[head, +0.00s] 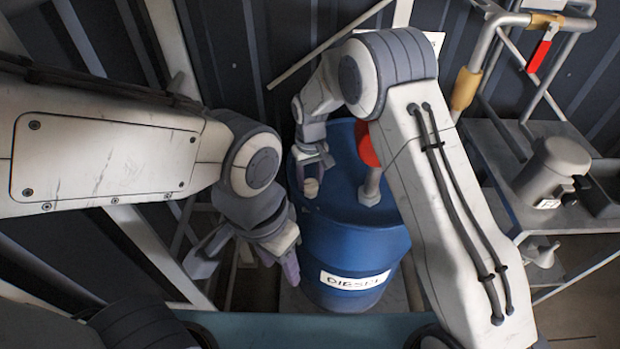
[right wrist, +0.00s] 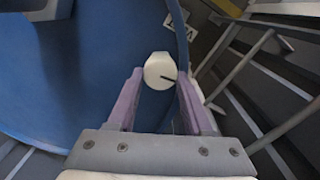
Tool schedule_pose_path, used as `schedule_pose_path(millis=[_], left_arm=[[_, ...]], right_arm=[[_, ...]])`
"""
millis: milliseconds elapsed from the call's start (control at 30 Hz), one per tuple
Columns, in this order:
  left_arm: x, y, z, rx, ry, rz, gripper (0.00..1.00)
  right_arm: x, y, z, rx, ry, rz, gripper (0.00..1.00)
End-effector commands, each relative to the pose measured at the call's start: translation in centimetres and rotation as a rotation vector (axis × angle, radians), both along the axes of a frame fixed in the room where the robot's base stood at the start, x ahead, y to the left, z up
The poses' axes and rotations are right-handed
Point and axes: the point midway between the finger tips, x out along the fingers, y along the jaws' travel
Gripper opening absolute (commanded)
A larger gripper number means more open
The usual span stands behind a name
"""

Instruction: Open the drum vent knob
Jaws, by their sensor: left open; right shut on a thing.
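The blue drum (head: 345,248) with a white DIESEL label stands upright in the middle of the head view. Its vent knob (head: 311,187) is a small pale cap on the left part of the drum top. My right gripper (right wrist: 160,80) is shut on the knob, a purple finger on each side. My left gripper (head: 246,262) is open and empty, pointing down, left of the drum and apart from it.
A grey pipe (head: 371,187) and a red part (head: 367,146) rise from the drum top, close to my right arm. A metal shelf with a grey motor (head: 553,170) and a red-handled lever (head: 539,56) stands at the right. A dark corrugated wall is behind.

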Motion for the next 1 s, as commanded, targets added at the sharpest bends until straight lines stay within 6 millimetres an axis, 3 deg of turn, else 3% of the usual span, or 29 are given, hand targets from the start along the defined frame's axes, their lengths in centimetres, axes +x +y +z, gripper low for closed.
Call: schedule_pose_path(millis=[567, 600, 667, 1000], left_arm=[[0.0, 0.0, 0.05, 0.0, 0.0, 0.0, 0.5], [0.0, 0.0, 0.05, 0.0, 0.0, 0.0, 0.5], [0.0, 0.0, 0.04, 0.0, 0.0, 0.0, 0.5], [0.0, 0.0, -0.01, 0.0, 0.0, 0.0, 0.5]], right_arm=[[0.12, 0.06, 0.19, 0.001, -0.004, 0.04, 0.0], [0.12, 0.05, 0.19, 0.001, -0.004, 0.04, 0.55], [0.12, 0.05, 0.19, 0.001, -0.004, 0.039, 0.77], [0.06, 0.02, 0.17, 0.001, -0.002, 0.037, 0.81]])
